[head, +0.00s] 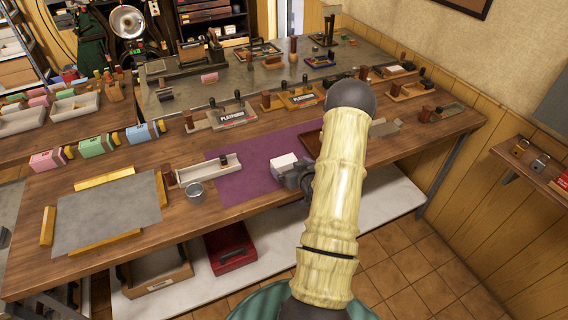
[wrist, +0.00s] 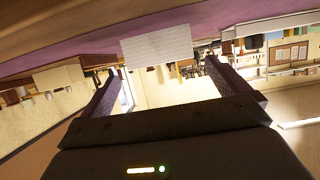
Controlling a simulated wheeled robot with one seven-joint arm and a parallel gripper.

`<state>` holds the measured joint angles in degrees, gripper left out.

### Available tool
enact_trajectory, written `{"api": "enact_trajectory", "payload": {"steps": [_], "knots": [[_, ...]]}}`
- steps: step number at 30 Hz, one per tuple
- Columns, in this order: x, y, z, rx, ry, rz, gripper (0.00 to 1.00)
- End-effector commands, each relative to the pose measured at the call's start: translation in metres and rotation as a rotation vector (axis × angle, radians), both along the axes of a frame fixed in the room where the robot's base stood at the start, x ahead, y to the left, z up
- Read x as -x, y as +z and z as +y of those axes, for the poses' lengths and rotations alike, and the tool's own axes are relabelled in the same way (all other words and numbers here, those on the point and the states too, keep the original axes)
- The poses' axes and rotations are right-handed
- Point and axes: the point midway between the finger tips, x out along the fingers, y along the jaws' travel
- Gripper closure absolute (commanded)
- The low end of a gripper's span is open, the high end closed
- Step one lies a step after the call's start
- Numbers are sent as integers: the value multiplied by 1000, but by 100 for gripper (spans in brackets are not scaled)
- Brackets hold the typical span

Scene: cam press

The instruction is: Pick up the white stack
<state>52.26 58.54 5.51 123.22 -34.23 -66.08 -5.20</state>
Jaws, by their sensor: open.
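The white stack (head: 284,160) lies on the purple mat (head: 240,180), near the front edge of the workbench. In the wrist view the white stack (wrist: 157,46) is a pale block with fine lines, above the gap between the fingers. My gripper (head: 298,178) is at the front edge of the mat, just in front and to the right of the stack. In the wrist view my gripper (wrist: 162,70) is open, its two dark fingers spread wide with nothing held between them. My arm hides part of the bench right of the stack.
A grey sheet (head: 107,213) with wooden bars lies at left.

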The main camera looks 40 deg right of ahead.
Motion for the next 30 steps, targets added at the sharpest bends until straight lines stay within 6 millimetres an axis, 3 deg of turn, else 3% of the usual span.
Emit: {"api": "enact_trajectory", "payload": {"steps": [9, 25, 26, 30], "knots": [[-33, -13, -7, 0, 1, -1, 0], [-34, -14, -7, 0, 0, -1, 0], [-34, -14, -7, 0, 0, -1, 2], [-34, -14, -7, 0, 0, -1, 29]]}}
